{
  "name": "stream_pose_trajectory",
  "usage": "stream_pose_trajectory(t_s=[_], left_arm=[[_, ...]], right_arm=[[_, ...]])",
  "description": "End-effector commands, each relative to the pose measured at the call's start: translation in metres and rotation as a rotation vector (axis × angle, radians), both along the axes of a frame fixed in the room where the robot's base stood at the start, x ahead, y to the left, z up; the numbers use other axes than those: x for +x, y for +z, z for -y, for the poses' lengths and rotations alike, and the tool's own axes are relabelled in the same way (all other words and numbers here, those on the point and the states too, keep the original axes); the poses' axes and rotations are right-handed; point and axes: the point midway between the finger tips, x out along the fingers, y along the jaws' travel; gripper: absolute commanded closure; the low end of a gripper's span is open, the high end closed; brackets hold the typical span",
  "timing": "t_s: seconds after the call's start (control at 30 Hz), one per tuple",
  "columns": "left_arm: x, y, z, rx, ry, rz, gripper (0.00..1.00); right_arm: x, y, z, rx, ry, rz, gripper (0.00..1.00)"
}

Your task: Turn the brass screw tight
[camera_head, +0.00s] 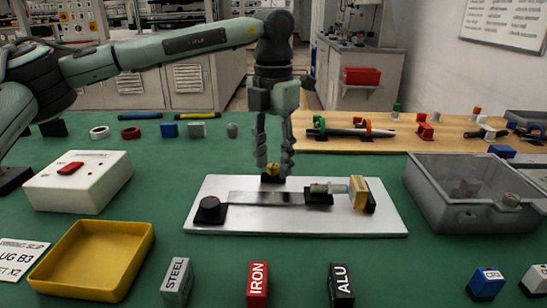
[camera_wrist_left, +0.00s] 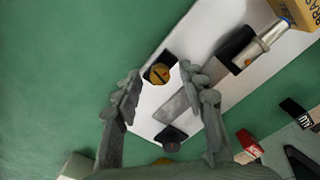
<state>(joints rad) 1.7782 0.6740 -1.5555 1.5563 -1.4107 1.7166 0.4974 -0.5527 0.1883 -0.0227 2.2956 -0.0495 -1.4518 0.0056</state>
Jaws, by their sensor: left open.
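The brass screw (camera_head: 272,170) has a slotted round head and stands in a dark block near the back edge of a white plate (camera_head: 340,222). In the left wrist view the screw (camera_wrist_left: 160,73) shows between and just beyond my fingertips. My left gripper (camera_head: 273,168) points down from above with its fingers apart on either side of the screw; it also shows open in the left wrist view (camera_wrist_left: 157,82). I cannot tell whether a finger touches the screw. My right gripper is not in view.
On the plate are a grey strip (camera_head: 265,198), a black knob (camera_head: 210,209), a metal cylinder (camera_head: 328,188) and a yellow block (camera_head: 358,192). A yellow tray (camera_head: 140,248), a white box (camera_head: 78,190) and a grey bin (camera_head: 430,200) stand around it. Labelled blocks line the front.

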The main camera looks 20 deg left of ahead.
Motion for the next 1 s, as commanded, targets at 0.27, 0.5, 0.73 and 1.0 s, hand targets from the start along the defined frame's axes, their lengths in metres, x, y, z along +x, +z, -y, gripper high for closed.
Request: stream_pose_trajectory(t_s=[0.27,0.5,0.73,1.0], left_arm=[[0.0,-0.0003,0.0,-0.001,0.001,0.0,0.66],[0.0001,-0.0001,0.0,-0.001,0.001,0.001,0.96],[0.0001,0.0001,0.0,-0.001,-0.002,0.001,1.0],[0.0001,0.0003,0.0005,-0.002,-0.077,-0.001,1.0]], right_arm=[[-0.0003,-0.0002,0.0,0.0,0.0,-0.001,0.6],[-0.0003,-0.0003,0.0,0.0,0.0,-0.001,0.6],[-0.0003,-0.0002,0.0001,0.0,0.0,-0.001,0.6],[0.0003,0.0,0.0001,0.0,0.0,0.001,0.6]])
